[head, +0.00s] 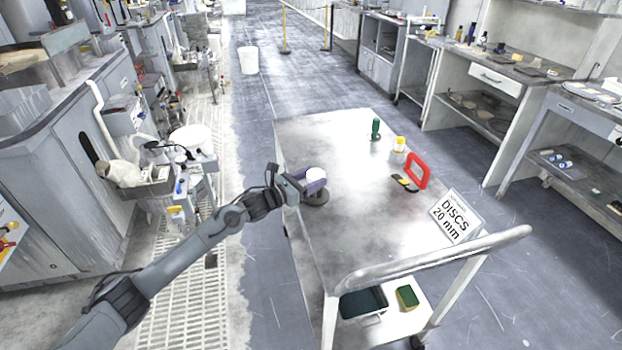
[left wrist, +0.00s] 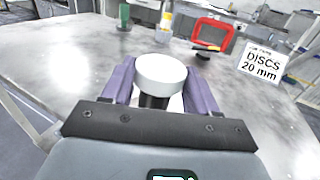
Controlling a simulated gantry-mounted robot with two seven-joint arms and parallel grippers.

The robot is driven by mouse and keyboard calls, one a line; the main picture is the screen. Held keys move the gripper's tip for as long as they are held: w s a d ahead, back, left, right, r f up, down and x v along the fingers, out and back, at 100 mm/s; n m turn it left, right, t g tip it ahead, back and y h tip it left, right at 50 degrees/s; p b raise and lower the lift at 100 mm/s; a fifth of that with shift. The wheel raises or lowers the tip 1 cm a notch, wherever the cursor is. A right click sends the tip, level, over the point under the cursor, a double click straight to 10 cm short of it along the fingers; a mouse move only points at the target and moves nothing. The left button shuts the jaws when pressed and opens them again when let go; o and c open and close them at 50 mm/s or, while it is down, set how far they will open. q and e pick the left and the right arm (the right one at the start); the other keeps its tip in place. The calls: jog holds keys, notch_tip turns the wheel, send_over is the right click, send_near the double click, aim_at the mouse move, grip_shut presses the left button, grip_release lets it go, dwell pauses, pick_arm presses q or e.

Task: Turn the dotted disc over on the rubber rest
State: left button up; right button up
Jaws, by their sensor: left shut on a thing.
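A white, thick round disc (head: 316,174) is between the purple fingers of my left gripper (head: 308,183), near the left edge of the metal cart top. The left wrist view shows the disc (left wrist: 160,72) between the two fingers (left wrist: 160,88), its plain white face up; I see no dots on it. My left gripper is shut on it. A dark round rest (head: 316,199) is directly below the disc on the cart. The fingers hide whether the disc touches it. My right gripper is in neither view.
On the cart top (head: 340,240) stand a green-handled tool (head: 376,128), a yellow-capped bottle (head: 399,145), a red frame (head: 418,170), a black and yellow item (head: 404,182) and a DISCS 20 mm sign (head: 455,215). The cart's middle and front are clear. A rail (head: 430,258) crosses the near end.

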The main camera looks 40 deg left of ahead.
pick_arm(q)
jog(key=o, duration=1.1)
jog(key=shift+s, duration=0.1)
